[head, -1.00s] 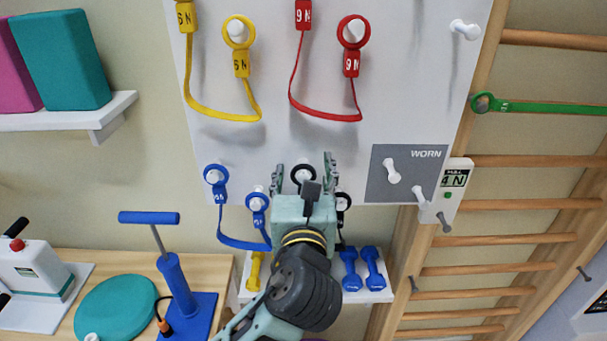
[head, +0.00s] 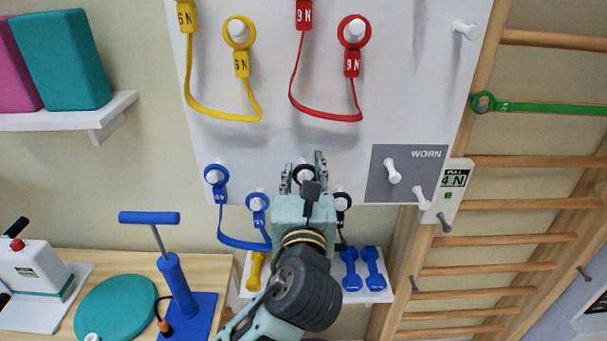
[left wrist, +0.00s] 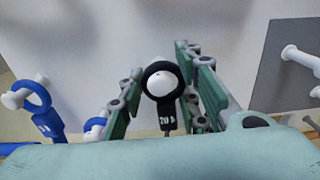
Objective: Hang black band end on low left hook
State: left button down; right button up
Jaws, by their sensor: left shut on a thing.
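One black band end (left wrist: 161,88), a ring with a tag reading 20, shows between my left gripper's fingers. My left gripper (head: 304,174) is shut on this end in front of the white board (head: 420,120). A white hook knob (left wrist: 163,80) shows inside the ring, so the ring appears to be around the hook; how far on cannot be told. The other black band end (head: 343,202) hangs on a hook just right of my gripper. The strap between is mostly hidden by my gripper. My right gripper is not in view.
A blue band (head: 238,241) hangs on two hooks to the left. Yellow (head: 222,116) and red (head: 325,117) bands hang above. A grey WORN panel (head: 430,172) with empty pegs is at right. Blue dumbbells (head: 361,268) stand on a shelf below.

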pick_arm(q)
jog(key=shift+a+r, duration=0.1)
jog(key=shift+r, duration=0.35)
dwell(0.5)
jog(key=shift+s, duration=0.1)
jog(key=shift+s, duration=2.05)
jog(key=shift+s, duration=0.25)
jog(key=s, duration=0.2)
jog(key=shift+s, duration=0.35)
